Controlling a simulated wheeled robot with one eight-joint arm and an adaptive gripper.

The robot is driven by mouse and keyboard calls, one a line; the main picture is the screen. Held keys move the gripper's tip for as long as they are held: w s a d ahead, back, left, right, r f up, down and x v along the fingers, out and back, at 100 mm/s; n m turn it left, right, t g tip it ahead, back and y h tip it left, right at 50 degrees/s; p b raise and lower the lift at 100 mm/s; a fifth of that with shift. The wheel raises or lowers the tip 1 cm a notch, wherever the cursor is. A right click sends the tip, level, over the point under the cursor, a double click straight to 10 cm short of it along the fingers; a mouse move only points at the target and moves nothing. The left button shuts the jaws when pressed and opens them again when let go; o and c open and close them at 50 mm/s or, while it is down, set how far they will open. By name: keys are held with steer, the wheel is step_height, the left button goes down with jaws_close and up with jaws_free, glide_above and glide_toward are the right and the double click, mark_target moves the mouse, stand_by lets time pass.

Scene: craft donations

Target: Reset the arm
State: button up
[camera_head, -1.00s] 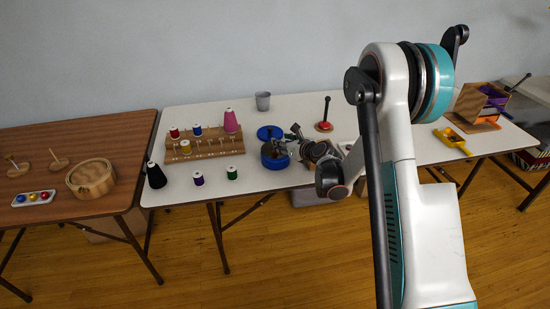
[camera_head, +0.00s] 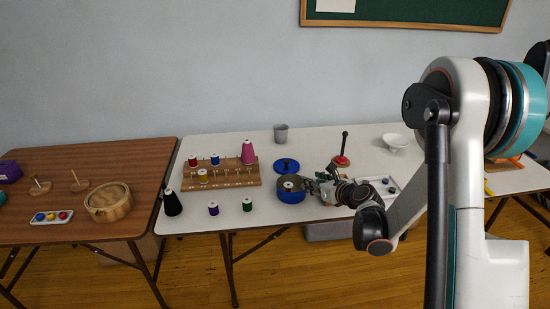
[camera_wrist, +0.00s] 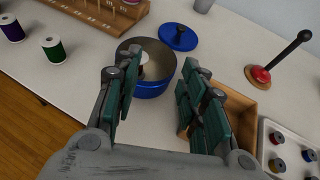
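My gripper (camera_wrist: 160,64) is open, its two green-padded fingers spread apart with nothing between them. It also shows in the head view (camera_head: 316,187), just right of an open blue tin (camera_head: 291,196). In the wrist view the blue tin (camera_wrist: 153,89) lies beyond the fingertips, and a spool (camera_wrist: 146,68) with a pale top stands inside it. The left finger hides part of the tin. My arm reaches in from the right of the head view, bent at the elbow.
A blue lid (camera_head: 286,165) lies behind the tin. A wooden box (camera_wrist: 245,104) sits under the right finger, beside a white tray (camera_wrist: 267,145) of spools. A red-based stamp-like tool (camera_head: 341,161), a peg rack (camera_head: 222,183) and loose spools stand nearby. A grey cup (camera_head: 281,133) is at the back.

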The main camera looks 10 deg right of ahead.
steer(key=s+a+r+n+g+h, duration=0.1)
steer(key=s+a+r+n+g, duration=0.3)
steer(key=s+r+n, duration=1)
steer(key=s+n+g+h, duration=0.1)
steer(key=s+n+h, duration=0.2)
steer(key=s+n, duration=1.5)
steer(key=s, duration=0.4)
steer(key=shift+s+g+h, duration=0.3)
steer(key=shift+s+g, duration=0.1)
